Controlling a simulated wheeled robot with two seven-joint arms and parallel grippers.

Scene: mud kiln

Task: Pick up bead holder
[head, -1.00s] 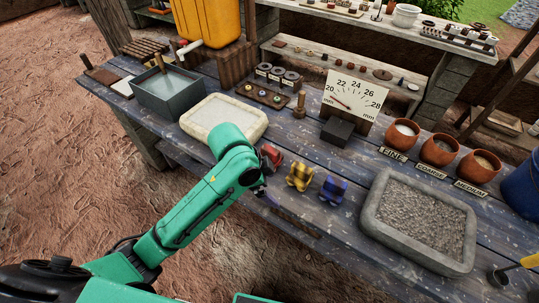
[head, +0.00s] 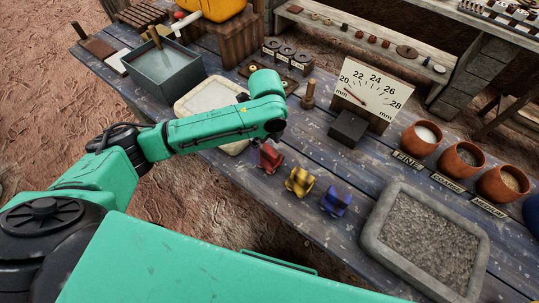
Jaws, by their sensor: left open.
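A red block-like piece (head: 270,158), a yellow striped one (head: 299,181) and a blue one (head: 336,199) stand in a row along the table's near edge. They are small and may be the bead holders; I cannot tell which one is meant. My left gripper (head: 277,137) is open and empty, just above and behind the red piece, apart from it as far as I can see. Its fingers are mostly hidden under the green wrist. A wooden peg (head: 309,92) stands behind the wrist. My right gripper is out of view.
A pale shallow tray (head: 205,97) lies behind my left arm, partly covered. A grey water basin (head: 165,65) is farther left. A mm dial board (head: 371,88) with a dark block (head: 347,129) stands behind. A gravel tray (head: 425,240) and clay pots (head: 421,137) fill the right.

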